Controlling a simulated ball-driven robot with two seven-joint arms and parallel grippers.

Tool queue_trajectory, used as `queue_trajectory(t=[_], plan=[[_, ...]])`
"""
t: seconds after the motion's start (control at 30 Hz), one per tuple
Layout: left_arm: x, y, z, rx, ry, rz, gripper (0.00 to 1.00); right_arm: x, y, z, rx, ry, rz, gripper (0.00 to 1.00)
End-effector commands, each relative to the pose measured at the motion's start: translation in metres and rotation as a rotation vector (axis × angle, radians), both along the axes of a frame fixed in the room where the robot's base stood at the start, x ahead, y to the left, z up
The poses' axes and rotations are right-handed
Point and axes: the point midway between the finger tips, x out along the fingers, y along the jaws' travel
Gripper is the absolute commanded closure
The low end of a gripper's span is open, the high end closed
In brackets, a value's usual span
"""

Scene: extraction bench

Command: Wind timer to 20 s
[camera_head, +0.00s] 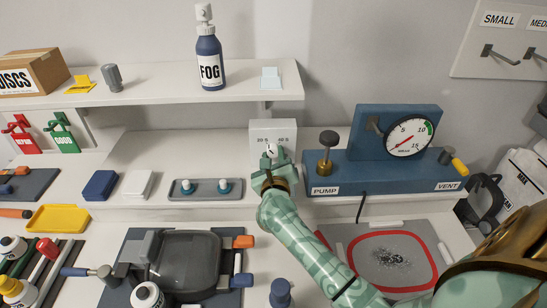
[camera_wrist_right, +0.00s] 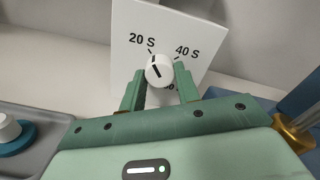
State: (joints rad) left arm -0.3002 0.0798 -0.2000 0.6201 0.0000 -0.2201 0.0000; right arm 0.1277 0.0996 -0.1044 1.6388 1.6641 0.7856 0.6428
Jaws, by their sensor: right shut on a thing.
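The timer is a white upright box (camera_head: 263,129) at the back of the bench in the head view; its panel (camera_wrist_right: 125,22) fills the top of the right wrist view. It carries the marks 20 S, 40 S and a partly hidden third one. Its round white knob (camera_wrist_right: 159,70) has a black pointer line, slanting up and left, toward the 20 S mark. My right gripper (camera_head: 271,160) is at the front of the timer. Its green fingers (camera_wrist_right: 160,82) are shut on the knob, one on each side. My left gripper is not in view.
Right of the timer stands a blue pump unit with a gauge (camera_head: 410,137) and a brass-based knob (camera_head: 326,163). Left of it lies a grey tray (camera_head: 206,188) with two blue-based white knobs. A shelf with a FOG bottle (camera_head: 208,60) is above.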

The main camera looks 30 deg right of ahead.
Motion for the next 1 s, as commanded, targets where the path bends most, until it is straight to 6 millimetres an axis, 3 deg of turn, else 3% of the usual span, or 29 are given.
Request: queue_trajectory(t=[0.23,0.27,0.3,0.63,1.0], plan=[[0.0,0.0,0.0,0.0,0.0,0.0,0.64,-0.001,0.001,-0.003,0.003,0.005,0.0,0.91],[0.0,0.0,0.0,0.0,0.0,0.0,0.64,-0.001,0.001,-0.003,0.003,0.005,0.0,0.62],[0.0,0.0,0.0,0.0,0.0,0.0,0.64,-0.001,0.001,-0.003,0.003,0.005,0.0,0.59],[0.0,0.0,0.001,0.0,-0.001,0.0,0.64,-0.005,0.003,-0.001,0.002,0.003,0.0,0.59],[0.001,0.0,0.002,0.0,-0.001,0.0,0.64,-0.057,0.036,-0.002,0.002,0.005,0.002,0.59]])
